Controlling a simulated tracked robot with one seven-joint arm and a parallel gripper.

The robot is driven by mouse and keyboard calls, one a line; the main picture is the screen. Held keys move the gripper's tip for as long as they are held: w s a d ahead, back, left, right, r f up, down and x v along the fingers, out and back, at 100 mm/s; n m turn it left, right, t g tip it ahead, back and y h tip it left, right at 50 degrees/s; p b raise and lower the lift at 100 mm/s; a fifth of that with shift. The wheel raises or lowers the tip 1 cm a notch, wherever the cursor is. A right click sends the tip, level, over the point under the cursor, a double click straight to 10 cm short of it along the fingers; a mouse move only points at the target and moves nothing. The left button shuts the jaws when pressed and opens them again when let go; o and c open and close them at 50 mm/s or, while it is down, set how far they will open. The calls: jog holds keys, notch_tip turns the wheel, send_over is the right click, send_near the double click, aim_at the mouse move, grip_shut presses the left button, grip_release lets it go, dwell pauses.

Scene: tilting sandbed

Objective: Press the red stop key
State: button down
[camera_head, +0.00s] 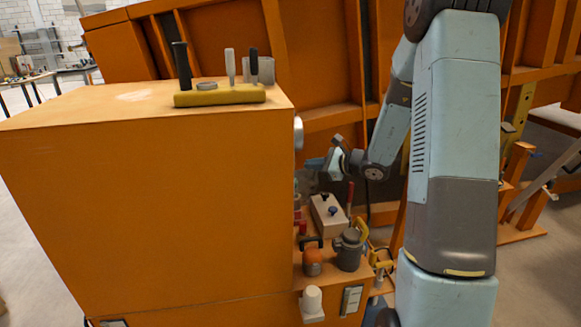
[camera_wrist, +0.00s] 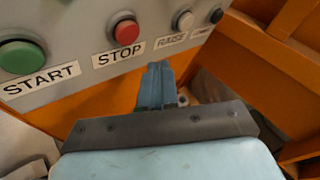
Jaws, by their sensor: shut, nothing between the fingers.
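The red stop key (camera_wrist: 126,32) is a round button on a grey panel (camera_wrist: 75,62) in the wrist view, above a label reading STOP. My gripper (camera_wrist: 157,72) is shut and empty, just below and to the right of the STOP label in the picture. I cannot tell how far its tip is from the panel. In the head view my gripper (camera_head: 312,163) is beside the right side of the orange cabinet (camera_head: 150,190). The red key cannot be made out clearly there.
A green START button (camera_wrist: 20,57) is left of the red key; a white RAISE button (camera_wrist: 183,20) and a black button (camera_wrist: 216,15) are right of it. Below my gripper, a box (camera_head: 328,215) and a grey jug (camera_head: 348,250) crowd a ledge. Orange beams stand behind.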

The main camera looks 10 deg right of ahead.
jog(key=shift+a, duration=1.45)
jog(key=shift+a, duration=0.2)
dwell(0.9)
jog(key=shift+a, duration=0.25)
jog(key=shift+a+r, duration=0.1)
jog(key=shift+a, duration=0.4)
dwell(0.9)
jog(key=shift+d, duration=0.95)
jog(key=shift+d, duration=2.5)
